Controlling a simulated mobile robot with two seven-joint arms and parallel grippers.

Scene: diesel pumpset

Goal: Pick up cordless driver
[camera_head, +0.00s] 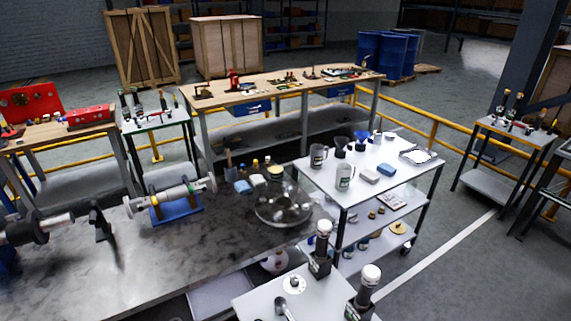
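I cannot pick out a cordless driver for certain. Two dark upright objects with pale round tops and small labels stand at the white front table: one (320,252) near its back right corner, the other (364,292) near its right edge. I cannot tell whether either is the driver. Several small upright tools (143,103) stand on a narrow table at the left, and more (512,110) on a small table at the right, too small to name. Neither of my grippers is in view.
A grey workbench (125,275) carries a shaft assembly (170,197) on a blue cradle and a shiny round bowl-like part (283,207). A white cart (392,188) holds mugs and a funnel. A yellow railing (432,135) runs behind. Open floor (440,265) lies at the right.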

